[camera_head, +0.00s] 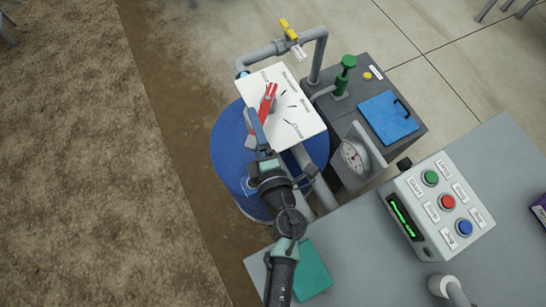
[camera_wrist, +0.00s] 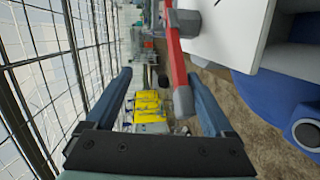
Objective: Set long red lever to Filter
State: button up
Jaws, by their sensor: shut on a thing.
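The long red lever (camera_head: 268,100) stands over a white label plate (camera_head: 305,122) on top of the blue tank. The labels around it are too small to read surely, so I cannot tell which position it is at. My gripper (camera_head: 254,123) is at the lever's near end and shut on it. In the wrist view the red lever (camera_wrist: 176,65) comes down from the top, and its end lies between the fingers of my gripper (camera_wrist: 165,85), close to the right finger. The fingers partly hide the lever in the head view.
The blue tank (camera_head: 226,150) is under the plate. A pipe with a yellow-handled valve (camera_head: 288,30) runs behind it. Bare soil (camera_head: 80,160) lies open on the left.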

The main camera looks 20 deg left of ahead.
jog(key=f+v, duration=0.1)
jog(key=v, duration=1)
jog(key=shift+d, duration=0.35)
jog(key=shift+r, duration=0.15)
dwell(0.5)
